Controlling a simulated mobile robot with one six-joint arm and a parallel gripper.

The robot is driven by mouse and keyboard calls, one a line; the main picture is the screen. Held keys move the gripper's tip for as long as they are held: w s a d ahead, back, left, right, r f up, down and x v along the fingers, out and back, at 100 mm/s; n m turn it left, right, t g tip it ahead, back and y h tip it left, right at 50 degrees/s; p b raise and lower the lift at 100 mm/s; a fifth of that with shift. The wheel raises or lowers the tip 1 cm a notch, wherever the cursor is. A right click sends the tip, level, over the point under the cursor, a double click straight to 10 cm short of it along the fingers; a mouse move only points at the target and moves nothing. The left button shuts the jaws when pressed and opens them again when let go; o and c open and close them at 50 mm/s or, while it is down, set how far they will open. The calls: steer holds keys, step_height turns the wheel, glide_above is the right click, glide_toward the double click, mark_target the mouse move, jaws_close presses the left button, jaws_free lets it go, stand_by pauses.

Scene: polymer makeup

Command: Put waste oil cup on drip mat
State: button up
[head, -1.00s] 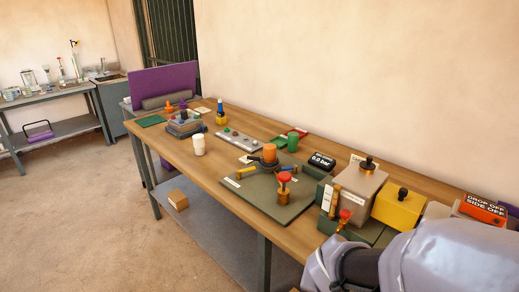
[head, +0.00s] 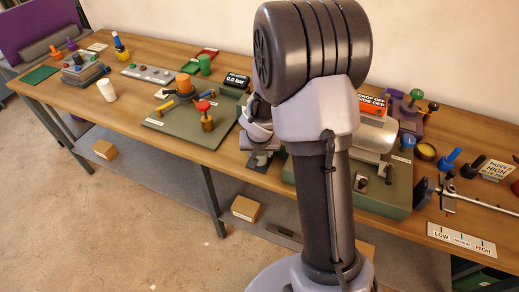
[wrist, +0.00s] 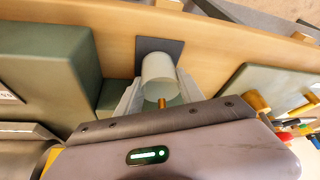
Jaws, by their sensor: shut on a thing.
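In the wrist view a pale, whitish cup (wrist: 158,68) sits between the two fingers of my gripper (wrist: 160,98), which is shut on it. I take it to be the waste oil cup. A dark grey square mat (wrist: 150,44), likely the drip mat, lies on the wood just beyond the cup, and the cup overlaps its near part in the picture. I cannot tell whether the cup touches the mat. In the head view my gripper (head: 262,150) is low at the table's front side, mostly hidden by my arm, and the held cup is not clear.
A green block (wrist: 45,65) stands left of the cup in the wrist view, and a green board (wrist: 255,85) with a brass knob lies to the right. In the head view another white cup (head: 107,90) stands at the table's left. A green base (head: 380,195) is right of my arm.

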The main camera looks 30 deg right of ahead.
steer(key=shift+f, duration=0.25)
steer(key=o, duration=1.3)
steer(key=shift+r, duration=0.1)
steer(key=shift+r, duration=0.45)
steer(key=s+a+f+p+v, duration=0.1)
steer(key=p+v, duration=0.2)
steer(key=v, duration=0.9)
steer(key=s+a+p+v, duration=0.1)
steer(key=a+p+v, duration=0.1)
steer(key=v, duration=1)
steer(key=s+a+r+y, duration=0.1)
steer(key=s+a+r, duration=0.1)
steer(key=s+a, duration=0.1)
steer(key=s+a+r+n+t+y, duration=0.1)
steer(key=s+a+r, duration=0.1)
steer(key=s+a, duration=0.2)
steer(key=s+a+r+y, duration=0.2)
steer(key=s+a+r, duration=0.1)
steer(key=s, duration=0.3)
steer(key=shift+a+n+t, duration=0.25)
steer(key=shift+n+t, duration=0.05)
steer(key=shift+t, duration=0.1)
